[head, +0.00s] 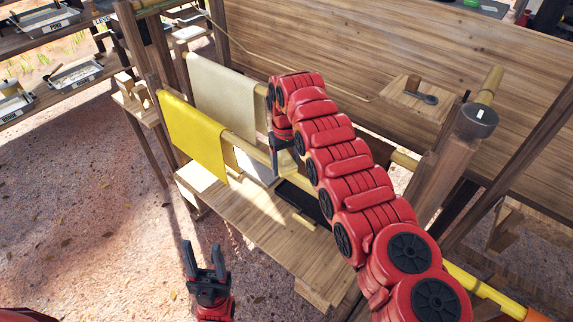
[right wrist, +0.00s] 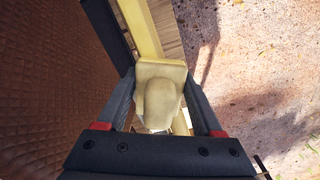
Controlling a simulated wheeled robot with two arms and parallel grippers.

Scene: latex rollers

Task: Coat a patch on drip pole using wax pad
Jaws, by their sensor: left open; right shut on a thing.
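The wax pad (right wrist: 160,95) is a pale tan block with a rounded knob, between the fingers of my right gripper (right wrist: 162,100) in the right wrist view. My right gripper is shut on it. A pale yellow pole (right wrist: 142,28) runs up beyond the pad; I cannot tell whether they touch. In the head view the front pole (head: 250,150) carries a yellow sheet (head: 195,135), and my right gripper (head: 274,165) is at this pole, right of the sheet. The pad is not clear there. My left gripper (head: 205,258) is open and empty, low in front of the bench.
A cream sheet (head: 225,95) hangs on the back pole. Below the poles is a wooden bench (head: 255,225) with a dark tray (head: 300,200). A wooden post with a metal cup (head: 478,120) stands at right. Shelves with trays (head: 75,72) are at upper left. The ground at left is clear.

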